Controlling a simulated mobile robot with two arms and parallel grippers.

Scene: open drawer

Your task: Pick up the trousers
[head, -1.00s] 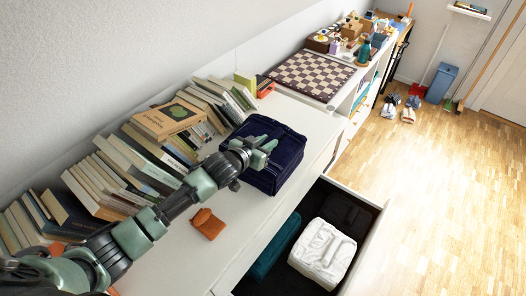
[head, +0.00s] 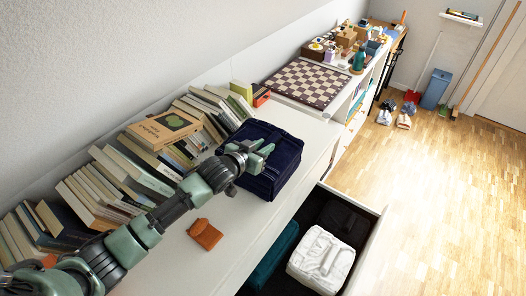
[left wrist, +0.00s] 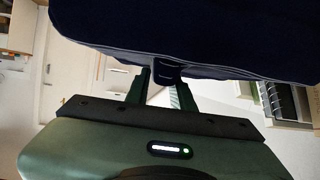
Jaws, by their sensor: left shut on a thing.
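The trousers (head: 275,172) are a dark navy folded bundle on the white dresser top, beside the row of books. My left gripper (head: 262,156) reaches over their near left part in the head view. In the left wrist view the trousers (left wrist: 190,30) fill the top, and the fingers of my left gripper (left wrist: 165,85) are shut on a small dark part of them. Whether the bundle is lifted clear of the dresser I cannot tell. My right gripper is not in view.
An open drawer (head: 362,262) below holds a white folded garment (head: 320,258), a teal one (head: 274,258) and a black one. Books (head: 165,128) line the wall. An orange-brown item (head: 205,234) lies on the dresser top. A chessboard (head: 308,83) lies farther back.

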